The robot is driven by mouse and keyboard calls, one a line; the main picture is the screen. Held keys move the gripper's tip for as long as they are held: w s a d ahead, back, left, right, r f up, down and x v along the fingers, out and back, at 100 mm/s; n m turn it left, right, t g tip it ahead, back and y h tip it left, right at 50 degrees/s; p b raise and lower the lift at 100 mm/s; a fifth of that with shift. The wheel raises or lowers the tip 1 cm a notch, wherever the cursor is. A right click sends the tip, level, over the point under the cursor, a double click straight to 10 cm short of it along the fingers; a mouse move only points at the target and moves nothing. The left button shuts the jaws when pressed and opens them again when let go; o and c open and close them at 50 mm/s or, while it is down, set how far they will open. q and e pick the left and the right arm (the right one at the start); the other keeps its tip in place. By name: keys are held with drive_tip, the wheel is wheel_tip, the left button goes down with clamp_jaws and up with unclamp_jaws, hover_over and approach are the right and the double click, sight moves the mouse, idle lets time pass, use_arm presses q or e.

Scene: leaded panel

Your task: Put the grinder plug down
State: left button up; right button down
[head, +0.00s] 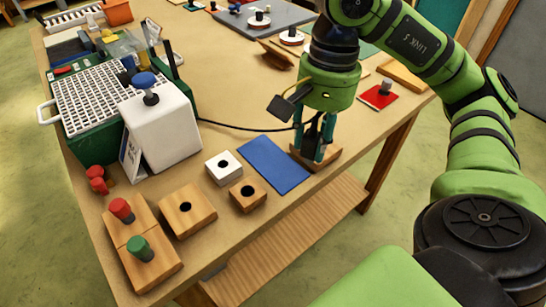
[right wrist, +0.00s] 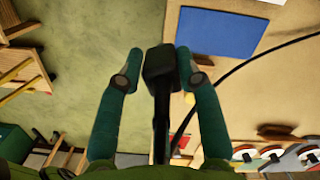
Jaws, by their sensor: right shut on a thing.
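My right gripper (head: 318,158) points down over the near right edge of the table. In the right wrist view, my right gripper (right wrist: 160,62) is shut on the black grinder plug (right wrist: 158,70), which sits between the two teal fingertips. The plug is mostly hidden by the fingers in the head view. A black cable (head: 245,128) runs from the grinder to my right gripper; it also curves through the right wrist view (right wrist: 250,61). The grinder, with a white body (head: 165,130), a blue knob and a white grid top, stands at the left. My left gripper is not in view.
A blue mat (head: 273,165) lies left of my right gripper. A wooden block (head: 330,155) is at its fingertips; contact is unclear. A white holed block (head: 223,167) and wooden holed blocks (head: 188,210) stand nearby. A red pad (head: 372,103) with a knob lies farther right.

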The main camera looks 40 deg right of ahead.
drive_tip(key=w+f+p, duration=0.1)
drive_tip(key=w+f, duration=0.2)
drive_tip(key=w+f+p, duration=0.1)
drive_tip(key=w+f, duration=0.2)
drive_tip(key=w, duration=0.1)
drive_tip(key=w+f+p, duration=0.2)
drive_tip(key=w+f, duration=0.2)
drive_tip(key=shift+w, duration=0.1)
drive_tip(key=shift+f, duration=0.3)
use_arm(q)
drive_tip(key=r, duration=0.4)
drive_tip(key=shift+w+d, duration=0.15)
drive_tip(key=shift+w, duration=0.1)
use_arm(e)
drive_tip(key=shift+f, duration=0.3)
drive_tip(key=c, duration=0.8)
unclamp_jaws()
drive_tip(key=shift+r, duration=0.1)
drive_tip(key=shift+c, duration=0.2)
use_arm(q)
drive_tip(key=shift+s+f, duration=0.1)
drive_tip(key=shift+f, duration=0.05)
